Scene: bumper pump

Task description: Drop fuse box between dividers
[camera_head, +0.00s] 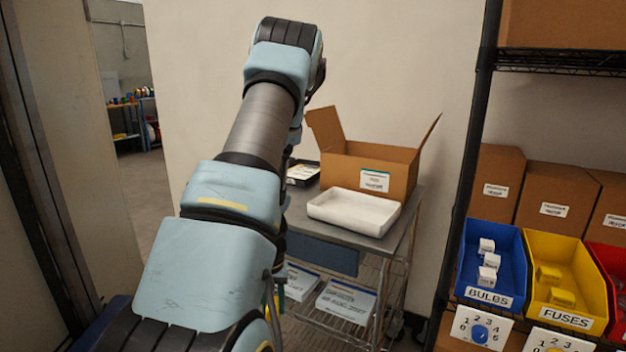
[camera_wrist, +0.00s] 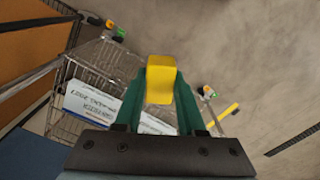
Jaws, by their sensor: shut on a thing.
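A small yellow fuse box (camera_wrist: 160,82) is held between the two green fingers of my gripper (camera_wrist: 161,98) in the wrist view. My gripper is shut on it. In the head view my arm rises in the middle, and my gripper and the held box do not show. An open cardboard box (camera_head: 345,173) with a white label stands on the cart, its flaps raised. Its inside is hidden, and no dividers can be seen in either view.
A white tray (camera_head: 353,211) sits on the metal cart (camera_head: 393,238) in front of the cardboard box. A dark tray (camera_head: 303,172) lies left of it. At right, a shelf holds a blue bulbs bin (camera_head: 492,264) and a yellow fuses bin (camera_head: 565,281). A wire shelf (camera_wrist: 98,72) shows below my gripper.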

